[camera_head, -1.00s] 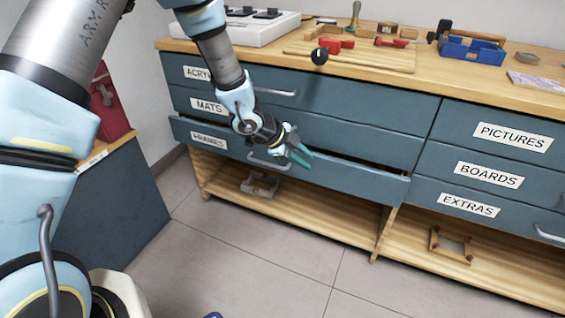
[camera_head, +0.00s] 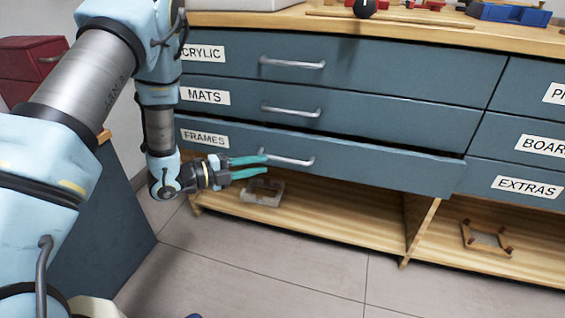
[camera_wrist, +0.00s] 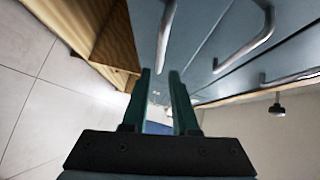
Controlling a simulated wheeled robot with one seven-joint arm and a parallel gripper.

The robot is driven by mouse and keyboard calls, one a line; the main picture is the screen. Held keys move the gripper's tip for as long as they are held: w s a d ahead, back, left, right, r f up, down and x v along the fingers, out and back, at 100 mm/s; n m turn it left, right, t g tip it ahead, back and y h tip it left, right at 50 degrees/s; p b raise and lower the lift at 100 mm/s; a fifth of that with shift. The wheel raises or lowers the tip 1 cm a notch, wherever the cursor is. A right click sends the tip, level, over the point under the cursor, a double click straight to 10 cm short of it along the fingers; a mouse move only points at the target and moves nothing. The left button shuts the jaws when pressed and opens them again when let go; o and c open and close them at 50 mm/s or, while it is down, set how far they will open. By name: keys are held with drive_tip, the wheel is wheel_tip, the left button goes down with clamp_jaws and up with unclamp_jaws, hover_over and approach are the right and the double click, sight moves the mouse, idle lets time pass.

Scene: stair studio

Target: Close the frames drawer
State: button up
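The frames drawer (camera_head: 375,168) is the lowest of the left stack, under the mats drawer. It stands a little open: its front juts out and a dark gap shows above its top edge at right. Its silver bar handle (camera_head: 290,161) is left of the middle of the front. My gripper (camera_head: 266,164) is in front of the drawer, at the handle's left end, with its teal fingers pointing right. I cannot tell whether a finger touches the handle or the drawer front.
The acrylic drawer (camera_head: 400,72) and mats drawer (camera_head: 380,112) above look shut. A blue cabinet (camera_head: 120,215) stands at left.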

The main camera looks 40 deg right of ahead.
sight(283, 160)
drive_tip(key=b+x, duration=0.1)
drive_tip(key=x, duration=0.7)
drive_tip(key=shift+s+d, duration=0.1)
drive_tip(key=shift+d, duration=0.3)
drive_tip(key=shift+c, duration=0.3)
clamp_jaws()
idle(0.6)
